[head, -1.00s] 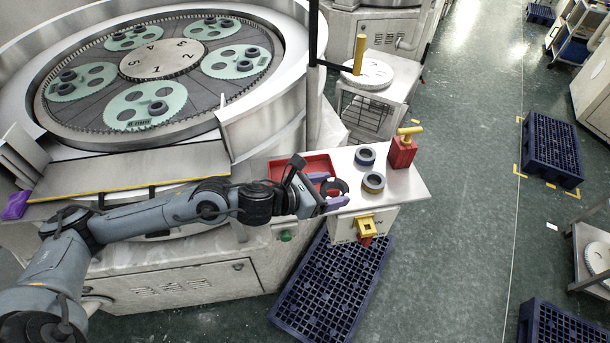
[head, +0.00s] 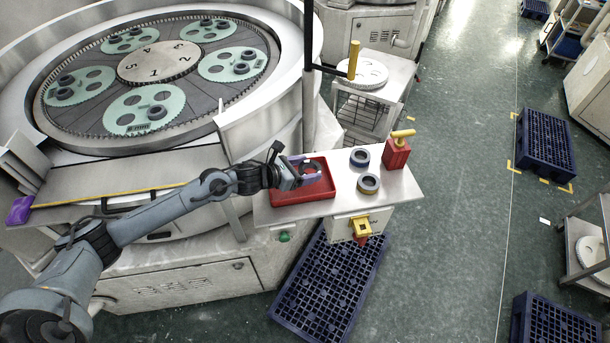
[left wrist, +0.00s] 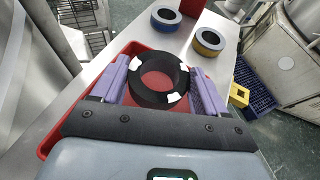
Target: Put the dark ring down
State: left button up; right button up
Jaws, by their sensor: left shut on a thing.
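The dark ring (left wrist: 159,79) is between the purple fingers of my left gripper (left wrist: 160,85) in the left wrist view. The gripper is shut on it, one finger at each side. In the head view the ring (head: 311,168) and my left gripper (head: 308,172) are over the red tray (head: 303,197) on the white side table. The tray floor shows red through the ring's hole. I cannot tell whether the ring touches the tray. My right gripper is in neither current view.
A blue-banded ring (head: 360,157) and a yellow-banded ring (head: 369,184) lie right of the tray. A red container with a yellow handle (head: 397,152) stands at the table's right. The round lapping machine (head: 160,75) is at left. The table's right corner is clear.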

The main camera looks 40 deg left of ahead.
pick_arm(q)
jog(key=shift+w+a+f, duration=0.2)
jog(key=shift+f, duration=0.1)
notch_tip(320, 180, down, 3)
jog(key=shift+r+p, duration=0.1)
jog(key=shift+p, duration=0.35)
jog(key=shift+f, duration=0.45)
jog(key=shift+f, duration=0.15)
jog(key=o, duration=0.9)
jog(key=shift+r, duration=0.25)
